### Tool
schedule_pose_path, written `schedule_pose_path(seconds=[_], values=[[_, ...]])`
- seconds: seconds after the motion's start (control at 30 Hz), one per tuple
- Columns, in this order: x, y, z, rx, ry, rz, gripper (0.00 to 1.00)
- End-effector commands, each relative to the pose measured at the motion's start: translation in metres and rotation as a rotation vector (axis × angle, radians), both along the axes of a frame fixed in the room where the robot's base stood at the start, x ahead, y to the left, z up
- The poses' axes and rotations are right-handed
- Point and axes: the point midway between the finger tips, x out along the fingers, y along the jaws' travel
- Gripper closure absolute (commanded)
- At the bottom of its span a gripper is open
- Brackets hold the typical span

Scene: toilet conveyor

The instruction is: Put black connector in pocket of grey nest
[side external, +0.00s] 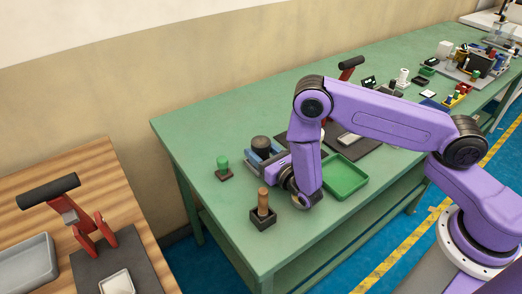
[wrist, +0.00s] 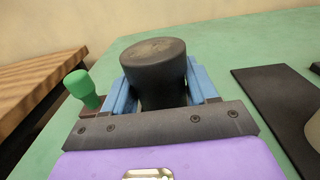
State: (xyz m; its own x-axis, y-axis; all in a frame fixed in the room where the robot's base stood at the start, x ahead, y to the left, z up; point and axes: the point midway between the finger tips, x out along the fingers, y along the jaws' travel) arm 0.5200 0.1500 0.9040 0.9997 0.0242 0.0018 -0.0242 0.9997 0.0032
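A thick black cylinder (side external: 261,145) stands upright at the left end of the green table; it is the likeliest black connector. In the wrist view the black cylinder (wrist: 155,70) sits between the two blue fingers of my gripper (wrist: 163,88), one at each side. My gripper (side external: 258,157) is low over the table. Whether its fingers press on the cylinder or only flank it, I cannot tell. The cylinder's lower part is hidden. I cannot pick out the grey nest for sure; a light grey piece (side external: 348,139) lies on a dark plate, partly behind my arm.
A green peg (side external: 222,162) stands in a dark base left of my gripper, and a wooden peg (side external: 263,200) in a dark block in front. A green tray (side external: 345,178) lies to the right. A red clamp (side external: 349,66) stands behind. The dark plate (wrist: 270,95) lies right of the fingers.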

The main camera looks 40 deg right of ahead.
Motion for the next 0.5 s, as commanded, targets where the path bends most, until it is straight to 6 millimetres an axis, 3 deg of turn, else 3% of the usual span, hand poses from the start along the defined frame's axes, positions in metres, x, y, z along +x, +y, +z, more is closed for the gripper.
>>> schedule_pose_path(seconds=[0.03, 0.07, 0.5], values=[[0.0, 0.0, -0.0001, 0.0, 0.001, 0.0, 0.27], [0.0, 0.0, 0.0, 0.0, 0.001, 0.0, 0.17], [-0.0048, 0.0006, 0.0026, -0.002, 0.003, 0.002, 0.17]])
